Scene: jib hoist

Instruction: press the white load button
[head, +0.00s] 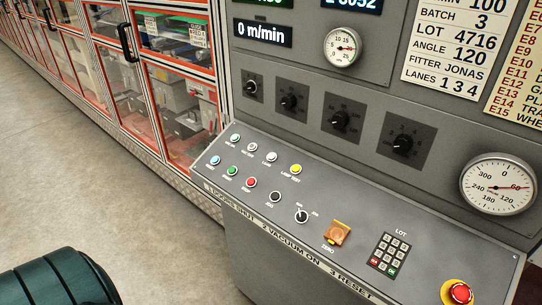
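On the sloping grey console (350,215), the upper button row holds a pale green-white button (235,138), a whitish button (252,147), another whitish button (271,157) and a yellow button (295,169). The small labels by the pale buttons are too small to read surely, so I cannot tell which one is the load button. None of these buttons is covered. Neither of my grippers is in view.
The lower row has blue (214,160), green (232,170), red (251,182) and black (275,197) buttons. An orange covered switch (337,233), keypad (389,255) and red emergency stop (460,293) sit further right.

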